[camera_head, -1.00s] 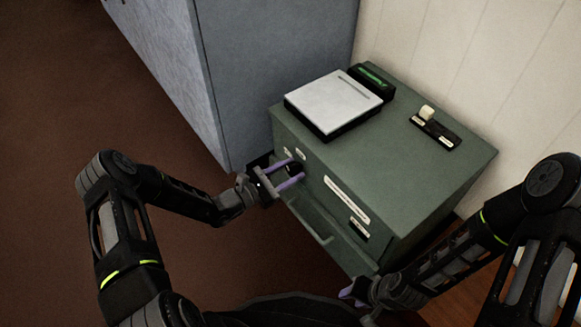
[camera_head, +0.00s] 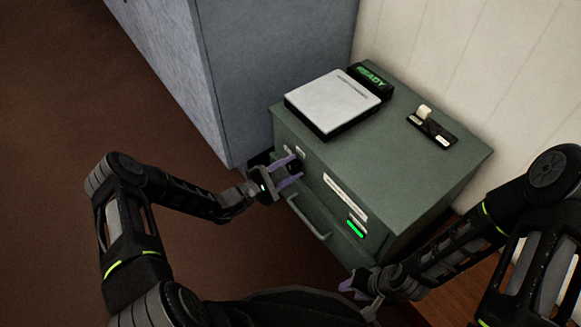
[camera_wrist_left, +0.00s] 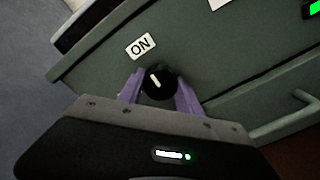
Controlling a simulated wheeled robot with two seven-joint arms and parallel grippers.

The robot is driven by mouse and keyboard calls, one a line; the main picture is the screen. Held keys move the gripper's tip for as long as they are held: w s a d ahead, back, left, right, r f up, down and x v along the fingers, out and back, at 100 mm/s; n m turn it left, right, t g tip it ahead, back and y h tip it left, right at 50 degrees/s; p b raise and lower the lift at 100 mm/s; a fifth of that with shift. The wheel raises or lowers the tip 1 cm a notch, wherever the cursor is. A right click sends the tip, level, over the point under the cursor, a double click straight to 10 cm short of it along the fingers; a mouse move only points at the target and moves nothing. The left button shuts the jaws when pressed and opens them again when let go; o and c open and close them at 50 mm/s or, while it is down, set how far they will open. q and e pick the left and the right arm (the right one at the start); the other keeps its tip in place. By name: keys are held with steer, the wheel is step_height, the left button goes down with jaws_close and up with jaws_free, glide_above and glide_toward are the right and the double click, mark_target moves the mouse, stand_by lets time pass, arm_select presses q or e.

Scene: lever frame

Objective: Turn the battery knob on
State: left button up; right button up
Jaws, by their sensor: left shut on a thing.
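The battery knob (camera_wrist_left: 160,83) is a round black knob with a white pointer mark on the front of a green cabinet (camera_head: 375,190). Its mark tilts up and left, toward the "ON" label (camera_wrist_left: 141,46). My left gripper (camera_head: 290,172) is shut on the knob, with one purple finger on each side, as the left wrist view (camera_wrist_left: 160,92) also shows. In the head view the fingers partly cover the knob. My right gripper (camera_head: 352,289) is low in front of the cabinet, away from the knob; its finger opening is unclear.
On the cabinet top are a white panel (camera_head: 331,102), a display (camera_head: 370,80) reading "READY" in green, and a black plate with a pale lever (camera_head: 432,126). A green light (camera_head: 356,228) glows on the front, near a drawer handle (camera_head: 306,219). A blue-grey cabinet (camera_head: 235,70) stands left.

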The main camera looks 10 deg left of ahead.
arm_select(q)
steer(key=o, duration=1.4)
steer(key=shift+c, duration=0.2)
steer(key=p+v, duration=0.2)
steer(key=v, duration=0.5)
steer(key=shift+s+a, duration=0.2)
steer(key=shift+s, duration=0.2)
